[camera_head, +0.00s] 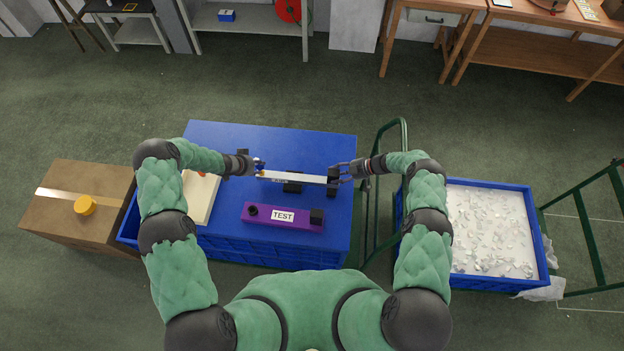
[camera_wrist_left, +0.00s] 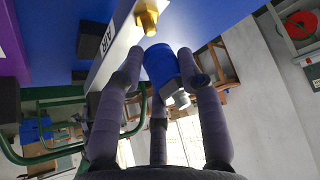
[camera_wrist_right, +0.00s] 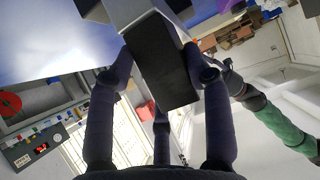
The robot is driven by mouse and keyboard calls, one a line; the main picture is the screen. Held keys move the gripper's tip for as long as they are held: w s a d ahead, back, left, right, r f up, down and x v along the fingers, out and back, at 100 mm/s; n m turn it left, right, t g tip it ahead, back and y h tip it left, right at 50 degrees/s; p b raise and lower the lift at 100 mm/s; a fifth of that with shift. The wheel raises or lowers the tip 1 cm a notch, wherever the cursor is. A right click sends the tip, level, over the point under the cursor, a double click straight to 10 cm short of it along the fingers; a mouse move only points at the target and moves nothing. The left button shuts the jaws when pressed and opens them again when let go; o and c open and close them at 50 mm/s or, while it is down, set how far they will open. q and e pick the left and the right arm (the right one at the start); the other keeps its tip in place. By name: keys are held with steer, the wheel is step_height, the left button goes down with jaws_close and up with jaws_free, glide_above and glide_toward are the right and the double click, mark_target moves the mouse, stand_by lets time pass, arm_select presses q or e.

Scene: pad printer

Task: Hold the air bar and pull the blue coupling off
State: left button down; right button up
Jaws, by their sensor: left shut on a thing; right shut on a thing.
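The air bar (camera_head: 300,178) is a pale bar marked AIR, lying level above the blue table; it also shows in the left wrist view (camera_wrist_left: 112,45). My right gripper (camera_head: 345,173) is shut on its right end, around a dark end block (camera_wrist_right: 160,65). A brass fitting (camera_wrist_left: 148,20) sticks out at the bar's left end. My left gripper (camera_head: 258,165) is shut on the blue coupling (camera_wrist_left: 160,65), its fingers around the coupling's sides. A small gap appears between coupling and brass fitting, so they look apart. In the head view the coupling is mostly hidden by the fingers.
A purple block labelled TEST (camera_head: 283,217) lies in front of the bar on the blue table (camera_head: 215,135). A cream board (camera_head: 201,197) is at the left.

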arm_select(q)
steer(key=shift+r, duration=3.05)
arm_select(e)
steer(key=shift+s+a, duration=0.1)
steer(key=shift+a, duration=0.05)
arm_select(q)
steer(key=c, duration=1.8)
jaws_free()
jaws_close()
arm_select(e)
steer(key=o, duration=1.6)
steer(key=v, duration=1.2)
